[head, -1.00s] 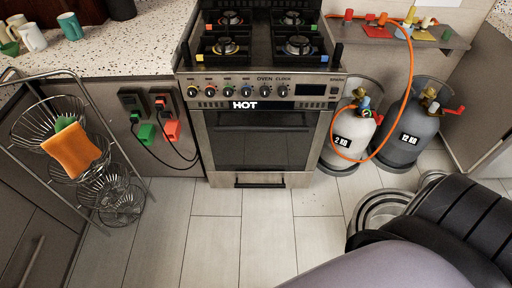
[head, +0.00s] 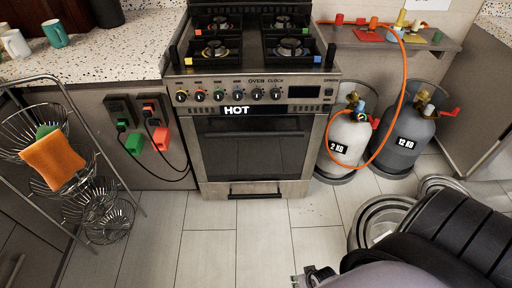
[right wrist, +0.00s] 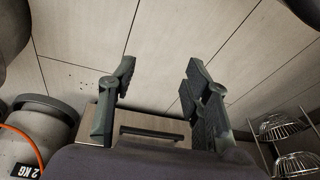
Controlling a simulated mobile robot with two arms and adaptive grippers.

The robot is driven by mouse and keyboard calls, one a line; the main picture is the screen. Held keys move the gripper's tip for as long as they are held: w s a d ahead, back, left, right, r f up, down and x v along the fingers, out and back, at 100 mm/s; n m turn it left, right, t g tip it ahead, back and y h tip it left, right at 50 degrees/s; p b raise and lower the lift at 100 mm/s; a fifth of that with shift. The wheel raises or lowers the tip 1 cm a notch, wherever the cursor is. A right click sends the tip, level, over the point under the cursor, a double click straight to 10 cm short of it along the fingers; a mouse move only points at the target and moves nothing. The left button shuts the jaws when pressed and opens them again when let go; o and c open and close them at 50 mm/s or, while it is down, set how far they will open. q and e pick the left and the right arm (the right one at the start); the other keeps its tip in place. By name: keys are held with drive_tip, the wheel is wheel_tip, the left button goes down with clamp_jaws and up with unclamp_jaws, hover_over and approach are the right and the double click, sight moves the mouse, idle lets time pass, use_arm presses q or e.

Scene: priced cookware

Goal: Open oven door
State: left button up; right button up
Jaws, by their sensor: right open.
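The oven (head: 190,130) stands at the centre of the head view. Its dark-windowed door (head: 255,155) is shut, with a white HOT label at its upper left. A dark handle (head: 255,195) shows on the lower panel. My right gripper (head: 315,277) is only partly in view at the bottom edge, over the floor and apart from the oven. In the right wrist view, my right gripper (right wrist: 160,80) has its two fingers spread with nothing between them. The lower panel's handle (right wrist: 152,133) appears beyond it there. My left gripper is not in view.
Two gas cylinders, 2 KG (head: 346,145) and 12 KG (head: 405,140), stand right of the oven with an orange hose. The floor (head: 235,245) before the oven is clear.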

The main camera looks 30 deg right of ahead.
drive_tip(key=w+d+r+m+t+b, duration=0.1)
drive_tip(key=w+d+m+t+b, duration=0.35)
drive_tip(key=w, duration=0.75)
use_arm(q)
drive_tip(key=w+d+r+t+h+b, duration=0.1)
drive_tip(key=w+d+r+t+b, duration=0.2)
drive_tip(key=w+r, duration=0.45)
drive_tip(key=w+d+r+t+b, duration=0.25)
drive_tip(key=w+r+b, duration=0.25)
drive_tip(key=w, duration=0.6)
use_arm(e)
drive_tip(key=m+t+y+b, duration=0.4)
drive_tip(key=m+t+b, duration=0.3)
drive_tip(key=m+t, duration=0.1)
approach(262, 137)
drive_tip(key=b+x, duration=0.2)
drive_tip(key=x, duration=0.3)
drive_tip(key=b+x, duration=0.1)
drive_tip(key=x, duration=0.5)
drive_tip(key=shift+w+a, duration=0.1)
drive_tip(key=shift+w, duration=0.05)
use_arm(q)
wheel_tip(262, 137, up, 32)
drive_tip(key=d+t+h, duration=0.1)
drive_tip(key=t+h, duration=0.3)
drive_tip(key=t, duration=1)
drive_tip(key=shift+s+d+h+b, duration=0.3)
use_arm(e)
drive_tip(key=shift+w+a, duration=0.1)
drive_tip(key=shift+w, duration=0.3)
